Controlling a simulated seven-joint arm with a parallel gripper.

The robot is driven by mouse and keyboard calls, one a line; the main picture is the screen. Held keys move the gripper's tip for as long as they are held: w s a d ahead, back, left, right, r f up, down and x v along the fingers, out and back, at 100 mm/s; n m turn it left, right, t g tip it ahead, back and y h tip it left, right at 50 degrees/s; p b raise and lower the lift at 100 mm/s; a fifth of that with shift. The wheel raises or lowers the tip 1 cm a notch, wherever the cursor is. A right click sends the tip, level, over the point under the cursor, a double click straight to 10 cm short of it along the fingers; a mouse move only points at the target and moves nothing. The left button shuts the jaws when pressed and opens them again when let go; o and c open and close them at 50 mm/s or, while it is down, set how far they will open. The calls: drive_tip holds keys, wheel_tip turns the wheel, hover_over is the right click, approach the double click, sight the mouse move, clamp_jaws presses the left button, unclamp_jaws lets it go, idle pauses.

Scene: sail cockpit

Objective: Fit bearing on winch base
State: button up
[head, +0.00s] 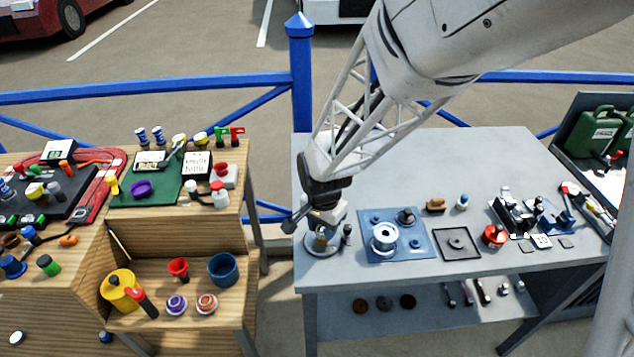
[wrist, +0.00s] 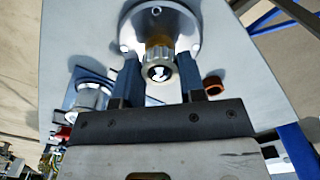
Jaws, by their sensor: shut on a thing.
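My gripper (head: 323,222) is over the left front of the grey table, right above the round metal winch base (head: 322,243). In the wrist view, its two blue fingers (wrist: 158,68) are shut on a grey ridged ring, which looks like the bearing (wrist: 158,62). The winch base (wrist: 188,22) shows behind it as a silver flange with bolts. A bronze-coloured part shows between the ring and the flange. The ring overlaps the base in this view, and I cannot tell whether it is around the spindle or above it.
A silver drum (head: 384,238) stands on a blue mat (head: 376,256) right of the base. A black square tray (head: 474,254) lies further right. A small orange-brown piece (wrist: 213,86) is beside the right finger in the wrist view. The table's back is clear.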

drive_tip(key=shift+f, duration=0.15)
drive_tip(key=o, duration=1)
drive_tip(key=shift+o, duration=0.4)
drive_tip(key=o, duration=0.3)
drive_tip(key=shift+r, duration=3.15)
